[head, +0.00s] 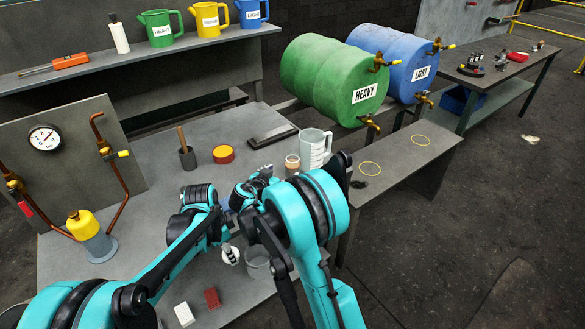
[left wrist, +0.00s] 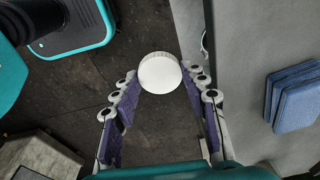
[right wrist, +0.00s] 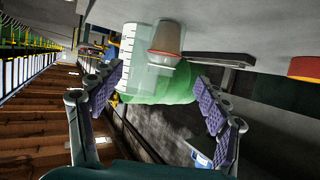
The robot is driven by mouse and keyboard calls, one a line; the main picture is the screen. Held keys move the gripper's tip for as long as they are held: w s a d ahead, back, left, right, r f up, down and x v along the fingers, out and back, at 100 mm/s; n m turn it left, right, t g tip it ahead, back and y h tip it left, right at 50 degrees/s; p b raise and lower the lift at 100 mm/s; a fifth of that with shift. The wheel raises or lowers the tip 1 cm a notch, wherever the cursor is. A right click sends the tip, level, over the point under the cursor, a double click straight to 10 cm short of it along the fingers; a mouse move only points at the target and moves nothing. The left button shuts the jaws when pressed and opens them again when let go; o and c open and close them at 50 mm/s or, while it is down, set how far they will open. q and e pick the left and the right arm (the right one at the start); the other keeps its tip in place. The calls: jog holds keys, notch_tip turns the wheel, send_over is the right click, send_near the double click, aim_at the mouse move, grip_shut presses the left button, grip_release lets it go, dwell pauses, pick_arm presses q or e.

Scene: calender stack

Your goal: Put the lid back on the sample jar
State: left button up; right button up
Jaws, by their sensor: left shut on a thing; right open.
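The white round lid (left wrist: 160,72) is pinched between the fingertips of my left gripper (left wrist: 160,92) in the left wrist view, with dark floor below. The sample jar (head: 292,161) is a small clear vessel with brownish content, on the bench at the measuring jug's left. In the right wrist view the jar (right wrist: 166,40) lies ahead of my open right gripper (right wrist: 156,82), overlapping the jug. I cannot tell whether the jar is between the fingers. In the head view my right gripper (head: 264,173) is close left of the jar.
A clear measuring jug (head: 315,148) stands beside the jar. A dark flat tray (head: 273,135), a red-yellow tin (head: 223,154) and a mortar-like cup (head: 187,158) stand behind. A glass beaker (head: 258,264) is nearer me. Blue cloths (left wrist: 292,95) lie on the bench.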

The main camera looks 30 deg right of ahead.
aim_at(291, 167)
pick_arm(q)
notch_tip(291, 167, down, 2)
jog(key=shift+f+b, duration=0.1)
jog(key=shift+b, duration=0.95)
pick_arm(e)
jog(key=x, duration=0.6)
jog(key=shift+f, duration=0.2)
pick_arm(q)
jog(key=shift+f, duration=0.1)
pick_arm(e)
jog(key=shift+w+d+f, duration=0.1)
jog(key=shift+w+d, duration=0.1)
jog(key=shift+d, duration=0.05)
jog(key=x, duration=0.1)
jog(key=b+x, duration=0.1)
jog(key=x, duration=0.1)
jog(key=b+x, duration=0.1)
jog(key=x, duration=0.1)
jog(key=shift+w+a+f, duration=0.15)
jog(key=shift+w+f, duration=0.05)
jog(key=shift+w, duration=0.2)
pick_arm(q)
notch_tip(291, 167, down, 2)
jog(key=shift+f, duration=0.1)
pick_arm(e)
jog(key=shift+r, duration=0.1)
jog(key=shift+s, duration=0.1)
